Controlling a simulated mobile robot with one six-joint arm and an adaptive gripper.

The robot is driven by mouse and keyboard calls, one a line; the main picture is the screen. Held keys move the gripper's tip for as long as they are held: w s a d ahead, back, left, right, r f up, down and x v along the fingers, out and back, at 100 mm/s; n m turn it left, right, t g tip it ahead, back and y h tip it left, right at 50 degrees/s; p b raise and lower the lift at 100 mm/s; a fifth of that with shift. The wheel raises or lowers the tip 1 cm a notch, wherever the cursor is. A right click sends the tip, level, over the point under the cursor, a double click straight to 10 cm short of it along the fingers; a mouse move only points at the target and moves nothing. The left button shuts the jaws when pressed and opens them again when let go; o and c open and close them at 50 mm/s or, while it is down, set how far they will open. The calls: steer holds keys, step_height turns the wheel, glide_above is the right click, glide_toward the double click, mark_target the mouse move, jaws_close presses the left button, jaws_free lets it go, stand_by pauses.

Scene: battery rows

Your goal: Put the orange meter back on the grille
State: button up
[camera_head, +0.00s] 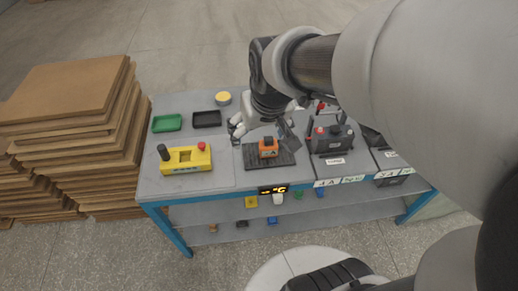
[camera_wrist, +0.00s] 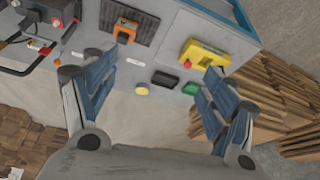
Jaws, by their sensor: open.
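The orange meter (camera_head: 268,147) sits on the dark ribbed grille (camera_head: 284,160) on the blue-framed table. In the wrist view the orange meter (camera_wrist: 125,31) also rests on the grille (camera_wrist: 145,25), at the top. My gripper (camera_head: 240,128) is above the table, behind and left of the meter, apart from it. In the wrist view my gripper (camera_wrist: 152,85) has its two fingers spread wide with nothing between them.
A yellow control box (camera_head: 186,159), a green tray (camera_head: 167,123), a black tray (camera_head: 207,119) and a yellow round item (camera_head: 223,98) are on the left. A black battery device (camera_head: 332,138) stands right of the grille. Stacked brown boards (camera_head: 68,92) are beside the table.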

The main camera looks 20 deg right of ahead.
steer(key=s+a+r, duration=0.1)
steer(key=s+a, duration=0.1)
steer(key=s, duration=0.5)
steer(key=s+a+r+n, duration=0.1)
steer(key=s+a, duration=0.1)
steer(key=s, duration=0.6)
steer(key=shift+r, duration=0.4)
